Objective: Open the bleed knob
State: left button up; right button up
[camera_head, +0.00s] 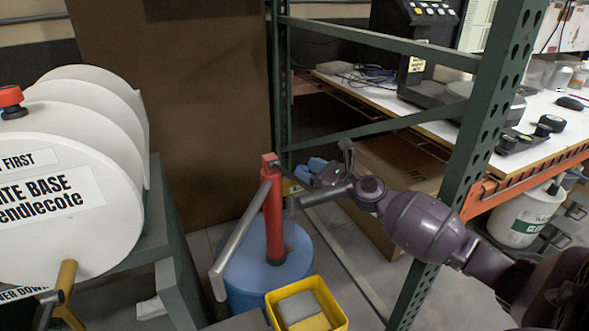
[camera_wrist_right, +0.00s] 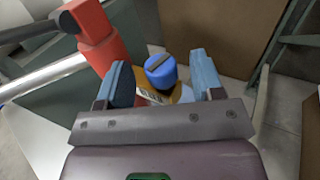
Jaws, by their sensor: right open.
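A blue knob (camera_wrist_right: 161,69) with a dark slot across its top shows in the right wrist view; I take it for the bleed knob. It sits over a yellow-orange part with a pale label, beside the red pump post (camera_head: 273,215). My right gripper (camera_head: 309,169) is open, its two blue fingers on either side of the knob in the right wrist view. A gap shows on both sides, and I cannot tell how far the knob lies beyond the fingertips. In the head view the knob cannot be told apart from the blue fingers. My left gripper is not in view.
The post, with a long grey handle (camera_head: 240,232), stands on a blue drum (camera_head: 303,262). A yellow bin (camera_head: 340,318) stands in front. A green rack upright (camera_head: 482,140) is close to my right arm.

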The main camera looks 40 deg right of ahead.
aim_at(299, 167)
jog(key=x, duration=0.3)
jog(key=shift+f, duration=0.1)
jog(key=shift+w+a, duration=0.1)
jog(key=shift+w, duration=0.3)
jog(key=shift+c, duration=0.5)
jog(key=c, duration=0.8)
